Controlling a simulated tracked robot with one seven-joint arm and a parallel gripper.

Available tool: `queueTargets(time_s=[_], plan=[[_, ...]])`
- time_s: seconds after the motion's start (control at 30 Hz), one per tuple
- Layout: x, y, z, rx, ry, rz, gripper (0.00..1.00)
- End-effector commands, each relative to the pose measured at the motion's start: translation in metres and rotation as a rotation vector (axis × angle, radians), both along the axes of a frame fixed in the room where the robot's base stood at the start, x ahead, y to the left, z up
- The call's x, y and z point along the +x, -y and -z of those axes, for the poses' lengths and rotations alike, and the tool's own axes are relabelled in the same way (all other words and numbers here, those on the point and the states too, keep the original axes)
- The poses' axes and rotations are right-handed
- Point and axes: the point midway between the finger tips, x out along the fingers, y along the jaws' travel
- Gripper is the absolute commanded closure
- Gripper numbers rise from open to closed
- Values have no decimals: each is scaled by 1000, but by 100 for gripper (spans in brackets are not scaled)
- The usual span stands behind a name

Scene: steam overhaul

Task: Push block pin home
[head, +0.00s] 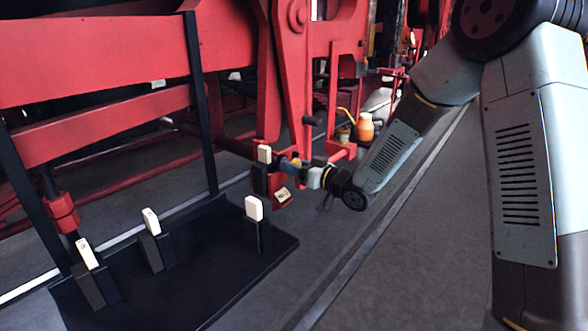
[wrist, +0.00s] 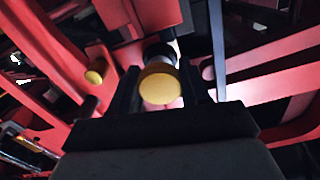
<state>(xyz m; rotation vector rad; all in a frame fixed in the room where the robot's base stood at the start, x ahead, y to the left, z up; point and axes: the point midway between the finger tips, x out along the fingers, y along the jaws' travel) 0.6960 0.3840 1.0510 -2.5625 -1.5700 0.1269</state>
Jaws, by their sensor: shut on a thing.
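A pin with a round yellow head (wrist: 160,86) sits between the two dark fingers of my gripper (wrist: 160,98) in the wrist view. A dark and grey round part shows just beyond the head, against red framework. How deep the pin sits cannot be seen. My gripper is shut on the pin.
A black base plate (head: 190,290) on the floor at lower left carries black posts with white tops (head: 253,208). A similar white-topped post (head: 264,153) stands close to my gripper. A red block with a pale label (head: 283,195) is just below. An orange container (head: 365,127) stands behind. Grey floor right is clear.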

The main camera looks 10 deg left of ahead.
Motion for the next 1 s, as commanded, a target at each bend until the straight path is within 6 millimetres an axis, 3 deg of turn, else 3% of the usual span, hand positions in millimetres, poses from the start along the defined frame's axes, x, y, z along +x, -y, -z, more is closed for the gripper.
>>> queueTargets(time_s=[0.07, 0.1, 0.33, 0.67, 1.0], plan=[[4, 0, -3, 4, 6, 5, 100], [4, 0, -3, 4, 6, 5, 52], [3, 1, -2, 4, 4, 5, 30], [1, 5, -2, 3, 2, 5, 28], [-22, 51, -1, 2, 3, 7, 28]])
